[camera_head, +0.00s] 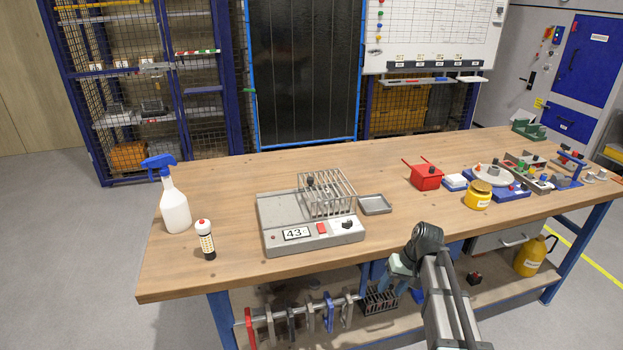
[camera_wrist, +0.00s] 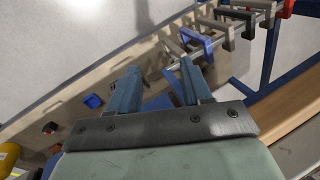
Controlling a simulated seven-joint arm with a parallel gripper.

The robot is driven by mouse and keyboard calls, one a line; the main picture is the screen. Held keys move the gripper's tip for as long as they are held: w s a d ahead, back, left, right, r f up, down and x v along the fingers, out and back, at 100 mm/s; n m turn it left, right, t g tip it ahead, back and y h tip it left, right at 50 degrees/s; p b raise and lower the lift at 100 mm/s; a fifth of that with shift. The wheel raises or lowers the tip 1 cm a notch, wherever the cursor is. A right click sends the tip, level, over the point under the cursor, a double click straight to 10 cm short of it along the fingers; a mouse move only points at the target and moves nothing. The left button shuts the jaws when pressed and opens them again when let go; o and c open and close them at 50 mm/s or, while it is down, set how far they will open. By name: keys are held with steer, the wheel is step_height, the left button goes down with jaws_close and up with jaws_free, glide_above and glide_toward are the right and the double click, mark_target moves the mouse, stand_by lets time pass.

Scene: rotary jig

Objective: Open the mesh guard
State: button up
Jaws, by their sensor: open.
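The mesh guard (camera_head: 338,192) is a cage of grey bars on the right part of a grey jig base (camera_head: 280,212) on the workbench. It looks closed over that part, with a dark knob (camera_head: 310,182) at its left side. The base front carries a display reading 43, a red button (camera_head: 322,228) and a dark knob. My gripper (camera_head: 398,272) is in front of the bench's front edge, right of and nearer than the jig, touching nothing visible. In the wrist view its two blue fingers (camera_wrist: 158,88) are apart and empty. The guard is not in the wrist view.
A small grey tray (camera_head: 375,204) sits right of the jig. A spray bottle (camera_head: 174,205) and a capped shaker (camera_head: 206,240) stand left. A red box (camera_head: 427,177), a yellow jar (camera_head: 478,195) and other fixtures stand right. Clamps (camera_head: 300,318) hang below the front edge.

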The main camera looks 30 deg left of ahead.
mark_target(311, 178)
steer(key=a+r, duration=0.3)
steer(key=r, duration=0.2)
steer(key=w+a+r+n, duration=0.1)
steer(key=a+r, duration=0.2)
steer(key=r, duration=0.2)
steer(key=w+a+r+n+y, duration=0.1)
steer(key=a+r, duration=0.2)
steer(key=r, duration=0.2)
steer(key=shift+w+a+r+t, duration=0.15)
steer(key=shift+a+t, duration=0.2)
steer(key=shift+t, duration=0.05)
steer(key=w+a+r+n+t, duration=0.1)
steer(key=w+a+r+n, duration=0.15)
steer(key=a+r, duration=0.7)
steer(key=w+a+r+n+t, duration=0.2)
steer(key=a+r+n, duration=0.1)
steer(key=a+r, duration=0.65)
steer(key=x, duration=1.1)
steer(key=shift+w+d+f, duration=0.1)
steer(key=shift+d+f, duration=0.05)
steer(key=shift+f, duration=0.35)
steer(key=shift+c, duration=0.2)
jaws_close()
